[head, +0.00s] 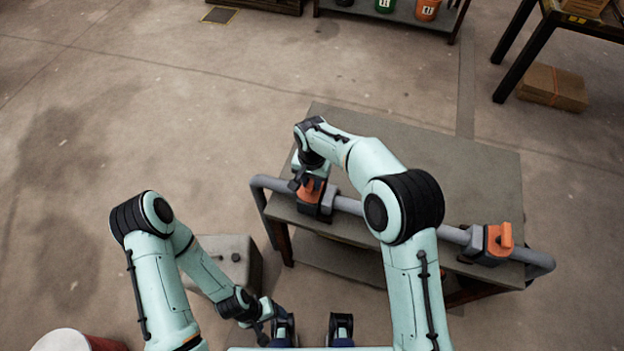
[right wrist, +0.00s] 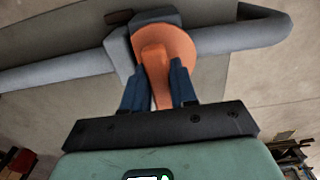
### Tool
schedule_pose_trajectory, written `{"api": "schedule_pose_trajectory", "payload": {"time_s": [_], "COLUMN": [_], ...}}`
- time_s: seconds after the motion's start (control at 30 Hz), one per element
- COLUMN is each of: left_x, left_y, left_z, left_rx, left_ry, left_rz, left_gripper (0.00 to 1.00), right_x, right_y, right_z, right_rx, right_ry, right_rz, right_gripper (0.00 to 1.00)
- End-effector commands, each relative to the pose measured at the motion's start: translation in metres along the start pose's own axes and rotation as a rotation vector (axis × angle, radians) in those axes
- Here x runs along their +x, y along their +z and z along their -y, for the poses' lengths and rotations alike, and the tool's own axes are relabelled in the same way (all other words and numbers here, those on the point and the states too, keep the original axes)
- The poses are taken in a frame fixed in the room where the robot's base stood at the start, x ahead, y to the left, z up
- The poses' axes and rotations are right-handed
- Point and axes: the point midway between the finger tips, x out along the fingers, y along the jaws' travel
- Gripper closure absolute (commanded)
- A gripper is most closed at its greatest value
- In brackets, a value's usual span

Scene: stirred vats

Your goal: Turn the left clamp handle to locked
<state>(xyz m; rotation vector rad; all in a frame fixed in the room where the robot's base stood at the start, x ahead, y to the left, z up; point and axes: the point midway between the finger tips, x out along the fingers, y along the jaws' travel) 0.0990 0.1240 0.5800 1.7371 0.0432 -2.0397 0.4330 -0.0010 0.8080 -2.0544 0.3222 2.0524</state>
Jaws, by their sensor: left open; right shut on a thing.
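The left clamp sits on a grey pipe (head: 349,205) along the near edge of a table. Its orange handle (head: 311,193) also shows in the right wrist view (right wrist: 155,68). My right gripper (head: 303,184) is over this clamp, and in the right wrist view its two dark blue fingers (right wrist: 157,88) are shut on the orange handle, one on each side. The fingers hide the handle's sides. My left gripper (head: 264,328) is low at the bottom of the head view, open and away from the clamp.
A second clamp with an orange handle (head: 499,237) is on the pipe's right part. The tabletop (head: 465,180) looks bare. A grey box (head: 228,258) stands on the floor left of the table. A shelf with buckets (head: 427,9) is at the back.

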Motion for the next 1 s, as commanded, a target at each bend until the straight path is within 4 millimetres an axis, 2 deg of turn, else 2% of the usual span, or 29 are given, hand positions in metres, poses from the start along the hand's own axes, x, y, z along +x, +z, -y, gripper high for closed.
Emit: {"api": "schedule_pose_trajectory", "payload": {"time_s": [0.37,1.0], "left_x": [-0.007,-0.031], "left_y": [-0.001,-0.008], "left_z": [-0.003,-0.014], "left_rx": [0.001,0.006], "left_ry": [0.001,0.005], "left_rz": [-0.003,-0.016], "left_gripper": [0.26,0.26], "right_x": [-0.001,-0.001], "right_y": [0.000,0.000], "right_z": [-0.001,-0.001], "right_rx": [-0.144,-0.733], "right_ry": [0.001,0.001], "right_rz": [0.001,0.003], "right_gripper": [1.00,1.00]}}
